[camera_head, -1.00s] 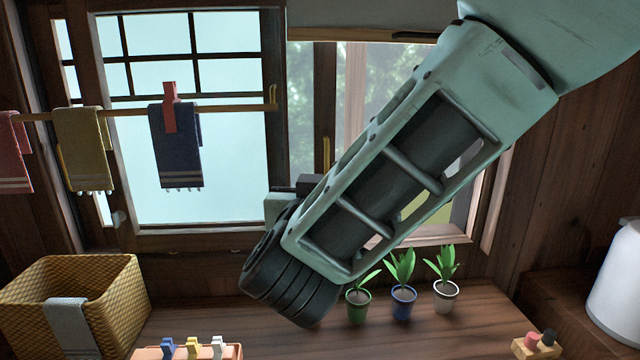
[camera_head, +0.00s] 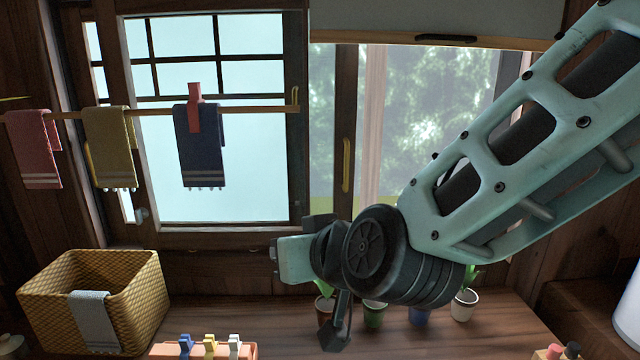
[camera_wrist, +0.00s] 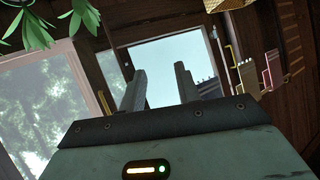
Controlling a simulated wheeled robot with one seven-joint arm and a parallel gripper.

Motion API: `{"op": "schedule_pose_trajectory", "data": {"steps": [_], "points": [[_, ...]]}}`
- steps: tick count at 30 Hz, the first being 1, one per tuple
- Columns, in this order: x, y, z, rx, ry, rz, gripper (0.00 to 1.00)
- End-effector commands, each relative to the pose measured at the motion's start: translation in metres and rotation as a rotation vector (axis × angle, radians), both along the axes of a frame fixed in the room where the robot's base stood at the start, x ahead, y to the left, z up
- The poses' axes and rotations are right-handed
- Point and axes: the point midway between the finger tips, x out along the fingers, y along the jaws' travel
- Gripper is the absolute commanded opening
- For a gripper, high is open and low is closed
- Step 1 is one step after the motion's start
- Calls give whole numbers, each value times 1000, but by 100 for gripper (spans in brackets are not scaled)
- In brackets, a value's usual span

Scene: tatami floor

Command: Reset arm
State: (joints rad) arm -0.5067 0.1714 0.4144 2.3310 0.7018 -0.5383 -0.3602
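My gripper (camera_wrist: 159,88) shows in the wrist view with its two fingers apart and nothing between them. In the head view my arm reaches in from the upper right, and its wrist end is in front of the window and above the wooden counter (camera_head: 270,325). The fingers cannot be made out clearly there. The wrist view is tilted, with the window (camera_wrist: 165,65) beyond the fingers.
Several potted plants (camera_head: 464,305) stand behind and below my wrist, partly hidden. A woven basket (camera_head: 130,305) with a grey towel (camera_head: 95,320) is at the left. Towels hang on a rod (camera_head: 150,111). A pink tray with clips (camera_head: 205,350) is at the front.

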Motion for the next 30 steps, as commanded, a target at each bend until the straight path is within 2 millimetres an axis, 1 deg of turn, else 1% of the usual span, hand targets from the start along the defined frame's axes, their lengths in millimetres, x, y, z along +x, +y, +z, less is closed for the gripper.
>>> {"op": "schedule_pose_trajectory", "data": {"steps": [3, 5, 6, 8, 9, 11, 12, 15, 18, 21, 30], "points": [[-41, -13, -25, -87, 174, 132, 33], [-63, -26, -39, -146, 269, 184, 33], [-79, -37, -48, -191, 333, 213, 33], [-102, -56, -60, -264, 429, 247, 33], [-116, -71, -67, -317, 489, 263, 33], [-136, -94, -75, -394, 574, 275, 33], [-148, -109, -80, -444, 625, 279, 33], [-171, -142, -86, -549, 727, 273, 33], [-185, -163, -88, -618, 790, 263, 33], [-192, -174, -89, -652, 819, 257, 33], [-193, -175, -89, -657, 824, 257, 33]]}}
